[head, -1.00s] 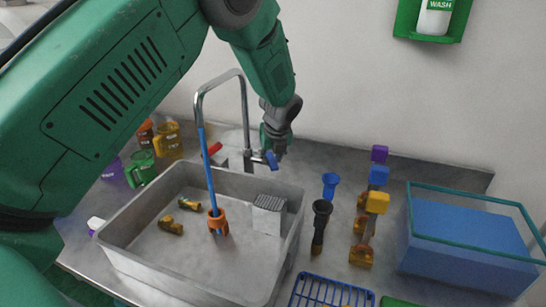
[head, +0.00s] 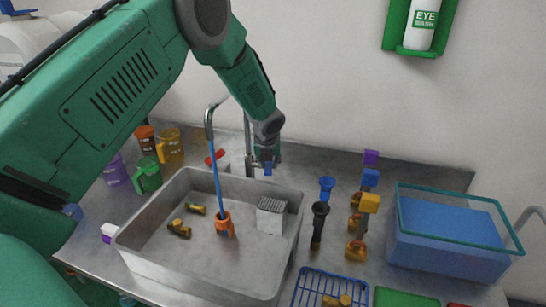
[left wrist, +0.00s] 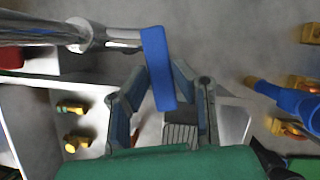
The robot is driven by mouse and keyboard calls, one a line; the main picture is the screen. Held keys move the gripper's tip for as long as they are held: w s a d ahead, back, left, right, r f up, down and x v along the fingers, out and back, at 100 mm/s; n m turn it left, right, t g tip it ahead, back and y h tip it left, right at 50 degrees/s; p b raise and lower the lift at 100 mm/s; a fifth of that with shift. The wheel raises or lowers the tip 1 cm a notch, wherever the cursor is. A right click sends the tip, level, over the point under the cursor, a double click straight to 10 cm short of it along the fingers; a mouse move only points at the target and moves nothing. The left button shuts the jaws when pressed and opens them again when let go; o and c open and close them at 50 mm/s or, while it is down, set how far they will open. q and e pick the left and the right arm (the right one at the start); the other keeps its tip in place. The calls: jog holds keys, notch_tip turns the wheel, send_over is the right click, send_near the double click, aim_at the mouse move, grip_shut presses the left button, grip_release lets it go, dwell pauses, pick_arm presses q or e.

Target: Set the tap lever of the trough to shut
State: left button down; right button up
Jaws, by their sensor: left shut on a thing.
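The trough (head: 190,277) is a grey sink on the bench, with a curved metal tap (head: 247,135) at its back edge. A blue tap lever (head: 268,168) is on the tap's right and a red lever (head: 215,157) on its left. My left gripper (head: 267,153) is at the blue lever; in the left wrist view the blue lever (left wrist: 157,65) lies between the fingers of the gripper (left wrist: 161,82), which is shut on it. A thin blue column (head: 216,180), stream or rod, runs from the spout to an orange item (head: 225,224) in the trough. My right gripper is not in view.
Brass fittings (head: 180,228) and a grey ribbed block (head: 271,215) lie in the trough. Blue and black funnel-like pieces (head: 319,225) and coloured-handled valves (head: 368,203) stand to its right. A blue tank (head: 445,255) is farther right; coloured jugs (head: 147,175) are at left.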

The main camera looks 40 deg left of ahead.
pick_arm(q)
jog(key=shift+s+a+m+h+p, duration=0.3)
jog(key=shift+m+h+p, duration=0.1)
jog(key=shift+m+p, duration=0.65)
jog(key=shift+s+a+f+m+h+p, duration=0.1)
jog(key=shift+a+f+m+h+p, duration=0.15)
jog(key=shift+m+p, duration=0.4)
jog(key=shift+d, duration=0.1)
jog(key=c, duration=1.4)
grip_release()
jog(key=shift+o, duration=0.2)
jog(key=shift+w+a+f, duration=0.15)
jog(key=shift+w+a, duration=0.05)
jog(key=shift+w, duration=0.15)
jog(key=v, duration=1.1)
jog(key=shift+s+r, duration=0.3)
